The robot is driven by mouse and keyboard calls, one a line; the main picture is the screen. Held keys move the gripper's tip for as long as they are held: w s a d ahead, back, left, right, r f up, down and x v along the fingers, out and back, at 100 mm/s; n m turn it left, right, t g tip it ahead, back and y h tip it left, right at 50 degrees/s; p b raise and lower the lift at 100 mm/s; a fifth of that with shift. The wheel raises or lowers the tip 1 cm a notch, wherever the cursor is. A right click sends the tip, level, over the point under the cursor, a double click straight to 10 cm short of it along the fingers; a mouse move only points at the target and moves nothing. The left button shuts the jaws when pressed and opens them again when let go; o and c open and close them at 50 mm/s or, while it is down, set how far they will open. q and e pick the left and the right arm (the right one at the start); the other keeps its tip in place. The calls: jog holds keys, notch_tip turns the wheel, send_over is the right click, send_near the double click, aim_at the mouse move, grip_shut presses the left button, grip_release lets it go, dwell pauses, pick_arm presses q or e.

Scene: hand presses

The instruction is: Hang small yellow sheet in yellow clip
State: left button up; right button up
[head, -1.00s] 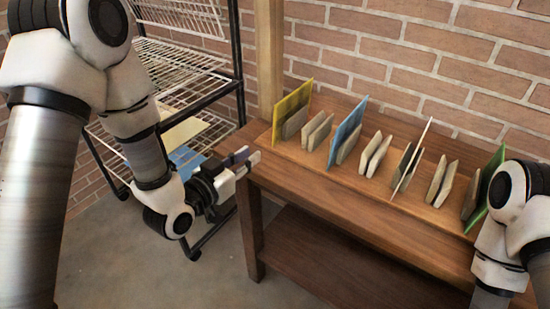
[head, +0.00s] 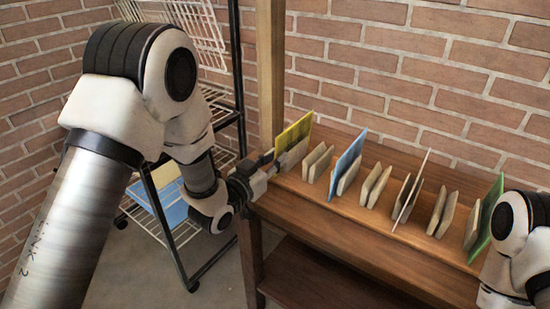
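A small yellow sheet (head: 293,135) stands upright at the left end of the wooden bench, in front of it a pale block. My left gripper (head: 272,164) is at the sheet's left lower edge, with its two fingers a little apart. I cannot tell whether they touch the sheet. A yellow sheet also lies on the wire rack (head: 165,174), partly behind my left arm. I cannot make out a yellow clip. My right gripper is out of view; only my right arm shows at the lower right.
The bench (head: 340,222) also carries a blue sheet (head: 347,153), a white sheet (head: 411,190) and a green sheet (head: 487,218) among several pale upright blocks. The wire rack (head: 213,92) stands at the left, a blue sheet (head: 172,204) on it. A wooden post (head: 270,75) rises behind the gripper.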

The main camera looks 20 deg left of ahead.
pick_arm(q)
grip_shut()
jog(key=shift+r, duration=0.1)
notch_tip(320, 180, up, 7)
jog(key=p, duration=0.5)
jog(key=shift+r+p, duration=0.1)
jog(key=shift+p, duration=0.2)
jog(key=b+v, duration=0.1)
jog(key=v, duration=0.6)
